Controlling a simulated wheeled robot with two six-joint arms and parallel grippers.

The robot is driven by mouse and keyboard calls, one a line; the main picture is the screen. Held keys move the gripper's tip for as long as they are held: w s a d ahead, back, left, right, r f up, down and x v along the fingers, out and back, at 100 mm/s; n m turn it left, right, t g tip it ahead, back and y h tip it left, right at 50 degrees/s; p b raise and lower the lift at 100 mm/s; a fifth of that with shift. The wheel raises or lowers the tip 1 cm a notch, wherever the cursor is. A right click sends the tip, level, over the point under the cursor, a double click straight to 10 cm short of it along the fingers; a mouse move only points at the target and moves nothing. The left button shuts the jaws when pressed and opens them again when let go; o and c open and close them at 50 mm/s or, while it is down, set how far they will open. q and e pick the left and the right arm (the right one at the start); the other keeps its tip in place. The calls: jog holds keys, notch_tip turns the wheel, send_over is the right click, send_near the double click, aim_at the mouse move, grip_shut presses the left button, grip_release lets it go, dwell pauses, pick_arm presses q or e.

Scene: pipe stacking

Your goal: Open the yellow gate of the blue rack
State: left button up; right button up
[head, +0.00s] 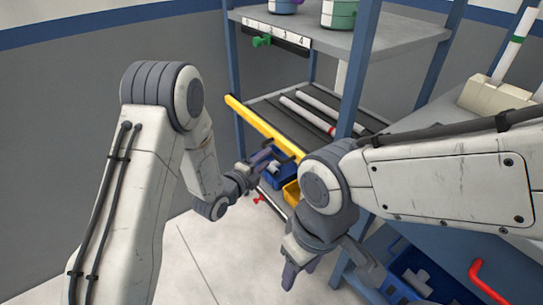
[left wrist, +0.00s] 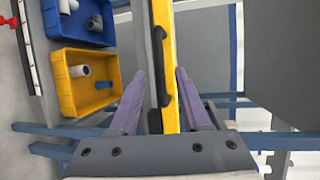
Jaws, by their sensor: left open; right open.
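The yellow gate (head: 258,121) is a long bar across the front of the blue rack (head: 356,80), at its middle shelf. In the left wrist view the gate (left wrist: 164,22) runs up the middle, with a dark handle (left wrist: 161,75) on it. My left gripper (head: 272,157) is at the gate's near part. In the left wrist view its open purple fingers (left wrist: 161,88) lie on either side of the bar and handle. Whether they touch it I cannot tell. My right gripper (head: 328,268) is open and empty, low in front of the rack; my right arm hides part of the rack.
White pipes (head: 310,110) lie on the middle shelf behind the gate. A blue bin (left wrist: 88,20) and a yellow bin (left wrist: 83,85) hold pipe pieces below. A green clamp (head: 262,41) hangs under the numbered strip. Floor (head: 200,255) is clear between my arms.

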aim_at(272, 154)
pick_arm(q)
jog(key=shift+x, duration=2.3)
jog(key=shift+c, duration=0.4)
grip_shut()
